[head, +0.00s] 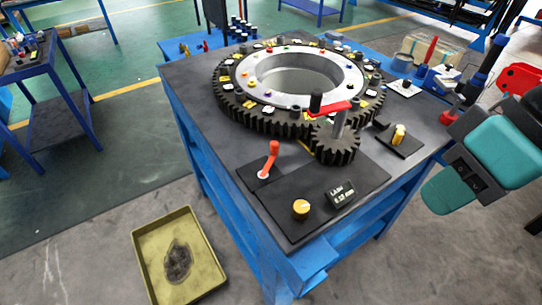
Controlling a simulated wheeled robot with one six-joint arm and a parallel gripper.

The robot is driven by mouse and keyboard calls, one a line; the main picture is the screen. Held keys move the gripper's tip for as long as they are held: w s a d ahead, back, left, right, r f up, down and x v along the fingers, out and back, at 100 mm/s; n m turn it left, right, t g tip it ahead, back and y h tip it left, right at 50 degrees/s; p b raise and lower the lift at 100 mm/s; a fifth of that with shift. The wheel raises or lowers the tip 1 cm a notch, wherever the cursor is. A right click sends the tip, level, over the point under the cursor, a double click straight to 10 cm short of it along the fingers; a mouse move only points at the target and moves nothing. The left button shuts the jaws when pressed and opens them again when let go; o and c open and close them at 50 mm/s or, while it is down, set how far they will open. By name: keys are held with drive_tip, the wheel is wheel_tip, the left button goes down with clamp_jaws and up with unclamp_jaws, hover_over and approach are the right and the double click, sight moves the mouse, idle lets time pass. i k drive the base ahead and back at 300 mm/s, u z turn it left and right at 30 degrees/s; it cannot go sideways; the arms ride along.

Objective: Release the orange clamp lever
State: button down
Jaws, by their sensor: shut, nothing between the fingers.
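The orange clamp lever (271,153) stands nearly upright, leaning a little right, on a small dark plate at the left front of the blue table (190,135). A pale round pivot is at its foot. My gripper (448,118) is at the table's right edge, far to the right of the lever and apart from it. It shows only small, partly hidden by my arm, and is shut and empty.
A large toothed ring (228,92) and a small gear (336,148) with a red crank (328,109) stand behind the lever. A yellow tray (208,247) lies on the floor.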

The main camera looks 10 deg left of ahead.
sight(263, 175)
drive_tip(key=z, duration=1.3)
drive_tip(key=k, duration=0.8)
drive_tip(key=u, duration=1.5)
drive_tip(key=i, duration=0.5)
drive_tip(key=z, duration=0.05)
